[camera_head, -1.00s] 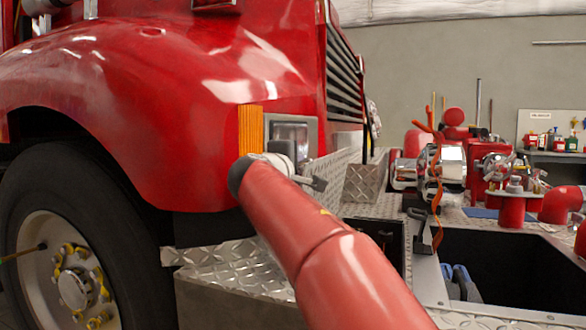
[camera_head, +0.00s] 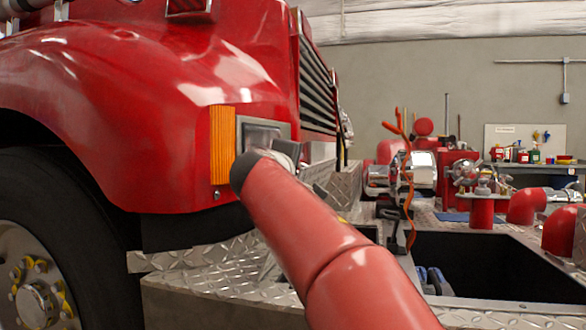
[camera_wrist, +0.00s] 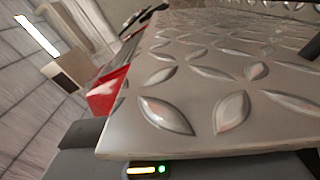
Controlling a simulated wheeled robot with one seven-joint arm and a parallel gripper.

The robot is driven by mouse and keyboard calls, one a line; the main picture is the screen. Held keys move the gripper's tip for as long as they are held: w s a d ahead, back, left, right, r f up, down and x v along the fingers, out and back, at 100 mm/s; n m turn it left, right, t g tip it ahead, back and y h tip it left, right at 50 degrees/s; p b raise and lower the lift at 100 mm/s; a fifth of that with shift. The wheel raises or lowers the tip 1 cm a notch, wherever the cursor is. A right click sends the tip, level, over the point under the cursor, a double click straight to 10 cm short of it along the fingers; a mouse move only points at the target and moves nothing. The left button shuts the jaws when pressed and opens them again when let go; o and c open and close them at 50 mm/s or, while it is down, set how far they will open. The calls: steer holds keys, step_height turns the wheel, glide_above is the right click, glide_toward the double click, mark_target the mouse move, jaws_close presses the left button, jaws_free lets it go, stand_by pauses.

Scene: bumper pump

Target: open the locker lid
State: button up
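A silver diamond-plate panel (camera_wrist: 215,105) fills much of the wrist view, very close and tilted; I cannot tell for certain that it is the locker lid. Part of my gripper (camera_wrist: 147,168), dark grey with a yellow strip and green light, shows at its lower edge. Both fingertips are hidden, so I cannot tell whether they touch or hold the panel. In the head view, my red arm reaches toward the bumper and hides the gripper. A diamond-plate piece (camera_head: 343,187) stands behind the arm, beside the truck's front.
The red truck fender (camera_head: 150,90) and tyre (camera_head: 60,200) are at left. A diamond-plate bumper ledge (camera_head: 215,272) runs below. At right is an open dark well (camera_head: 490,262) with blue-grey items inside. Red pipes, a pump and an orange hooked strap (camera_head: 408,185) stand behind it.

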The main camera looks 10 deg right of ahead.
steer(key=shift+b+v, duration=0.7)
steer(key=shift+v, duration=3.25)
steer(key=b+v, duration=0.2)
steer(key=v, duration=0.7)
steer(key=shift+b, duration=0.35)
